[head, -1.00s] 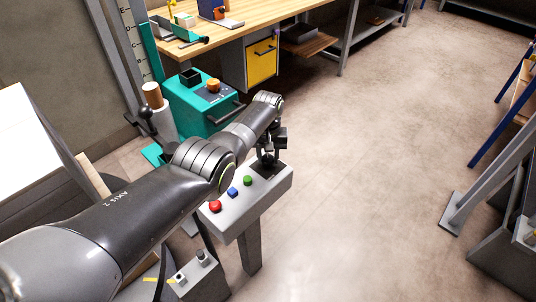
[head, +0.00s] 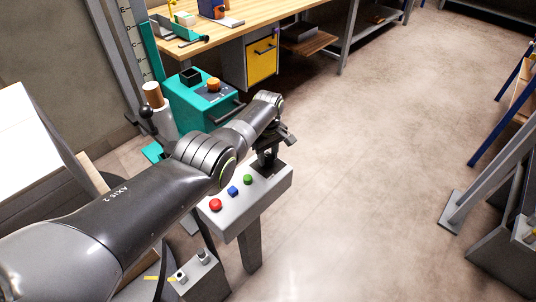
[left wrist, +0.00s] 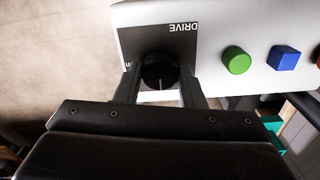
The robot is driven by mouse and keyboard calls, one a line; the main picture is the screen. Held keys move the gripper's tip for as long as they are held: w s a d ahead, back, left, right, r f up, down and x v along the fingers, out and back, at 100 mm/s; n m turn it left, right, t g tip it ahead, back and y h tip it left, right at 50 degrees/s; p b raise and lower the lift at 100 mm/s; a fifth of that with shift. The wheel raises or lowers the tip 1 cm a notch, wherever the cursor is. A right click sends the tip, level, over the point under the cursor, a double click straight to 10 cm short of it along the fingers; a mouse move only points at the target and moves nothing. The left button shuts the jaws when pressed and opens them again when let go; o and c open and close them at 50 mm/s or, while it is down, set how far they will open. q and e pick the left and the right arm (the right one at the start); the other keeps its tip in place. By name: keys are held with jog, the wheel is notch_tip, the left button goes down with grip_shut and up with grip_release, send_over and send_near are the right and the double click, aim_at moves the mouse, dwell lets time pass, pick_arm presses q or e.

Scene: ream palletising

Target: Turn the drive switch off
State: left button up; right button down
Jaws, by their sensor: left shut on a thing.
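The drive switch is a round black knob (left wrist: 158,72) on a dark plate marked DRIVE (left wrist: 185,45), which reads upside down in the left wrist view. A pale line on the knob points toward the bottom of that view. Part of another label shows left of the knob; the rest is hidden. My left gripper (head: 267,158) is at the far right end of the grey control box (head: 250,205). Its fingers stand on both sides of the knob in the left wrist view and are shut on it. My right gripper is out of view.
Green (head: 247,180), blue (head: 233,191) and red (head: 215,204) buttons line the box beside the switch. A teal cabinet (head: 205,118) stands behind my left arm, near a wooden workbench (head: 270,14). The floor to the right (head: 380,150) is clear.

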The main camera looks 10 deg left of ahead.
aim_at(268, 157)
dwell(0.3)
pick_arm(q)
jog(key=o, duration=1)
jog(key=shift+r+p, duration=0.4)
jog(key=shift+r, duration=0.1)
notch_tip(268, 157, up, 6)
jog(key=p, duration=0.3)
jog(key=shift+p, duration=0.3)
notch_tip(268, 157, up, 10)
jog(key=shift+r+p, duration=0.2)
jog(key=shift+p, duration=0.2)
jog(key=shift+f, duration=0.1)
